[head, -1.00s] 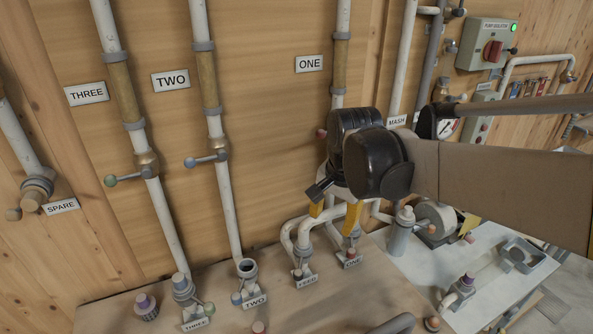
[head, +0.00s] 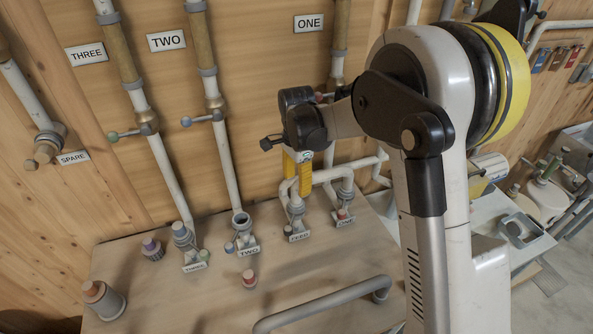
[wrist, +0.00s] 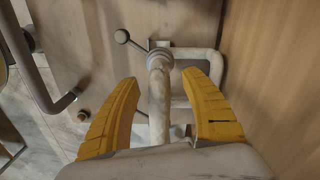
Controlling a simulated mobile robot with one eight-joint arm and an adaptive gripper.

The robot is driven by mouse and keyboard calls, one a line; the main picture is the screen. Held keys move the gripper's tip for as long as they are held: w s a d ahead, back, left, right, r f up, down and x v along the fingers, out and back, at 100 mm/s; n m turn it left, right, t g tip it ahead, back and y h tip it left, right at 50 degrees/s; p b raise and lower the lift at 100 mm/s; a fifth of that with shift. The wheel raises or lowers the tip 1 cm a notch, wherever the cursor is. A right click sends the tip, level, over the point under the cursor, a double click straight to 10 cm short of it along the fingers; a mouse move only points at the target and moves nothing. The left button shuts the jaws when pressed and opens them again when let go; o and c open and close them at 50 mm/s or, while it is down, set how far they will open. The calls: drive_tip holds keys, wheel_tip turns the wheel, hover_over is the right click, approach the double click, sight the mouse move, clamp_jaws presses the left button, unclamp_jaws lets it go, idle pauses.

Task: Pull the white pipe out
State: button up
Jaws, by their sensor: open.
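The white pipe (head: 325,176) is a bent piece on the bench, joining the sockets labelled FEED and ONE in the head view. My gripper (head: 296,182) is above the FEED end, its yellow fingers pointing down and partly covering the pipe. In the wrist view my gripper (wrist: 160,82) is open, with one finger on each side of a white pipe length (wrist: 159,95). Gaps show between the pipe and both fingers. Its upper end meets a round grey fitting (wrist: 159,58). The gripper's palm hides the pipe's near part.
A grey rail (head: 320,306) rises at the bench's front. Loose capped fittings (head: 248,278) stand on the bench. The wooden wall is close behind.

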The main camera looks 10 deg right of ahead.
drive_tip(key=shift+f, duration=1.7)
clamp_jaws()
